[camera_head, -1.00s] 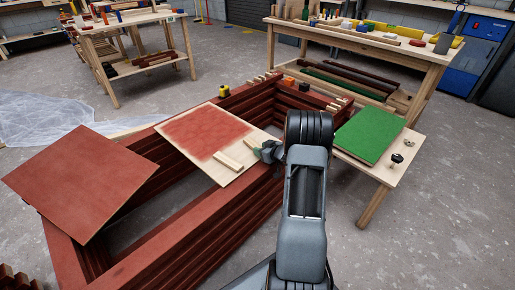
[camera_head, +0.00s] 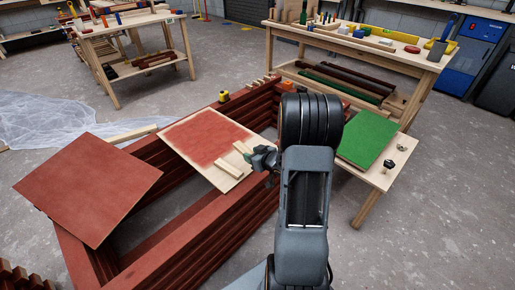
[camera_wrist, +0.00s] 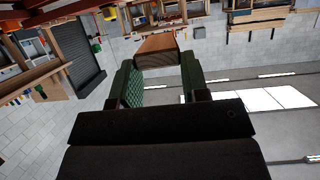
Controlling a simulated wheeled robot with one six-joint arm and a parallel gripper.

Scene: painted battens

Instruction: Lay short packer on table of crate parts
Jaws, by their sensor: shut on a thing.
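My gripper (camera_head: 262,158) is at the right edge of a red-painted panel with a bare wood border (camera_head: 205,140), seen from behind my arm. In the wrist view, my gripper (camera_wrist: 158,80) has its green-padded fingers shut on a short brown wooden block, the short packer (camera_wrist: 158,46), which points away from the palm. In the head view a pale short piece (camera_head: 242,147) shows at the jaws, likely the packer; another pale strip (camera_head: 228,172) lies on the panel. I cannot tell which table is the one of crate parts.
The panel rests on a dark red stacked-batten frame (camera_head: 190,222). A red board (camera_head: 88,188) lies at left. A low table with a green board (camera_head: 368,138) stands right of my arm. A workbench (camera_head: 362,45) stands behind, another table (camera_head: 130,25) at back left. Grey floor lies between.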

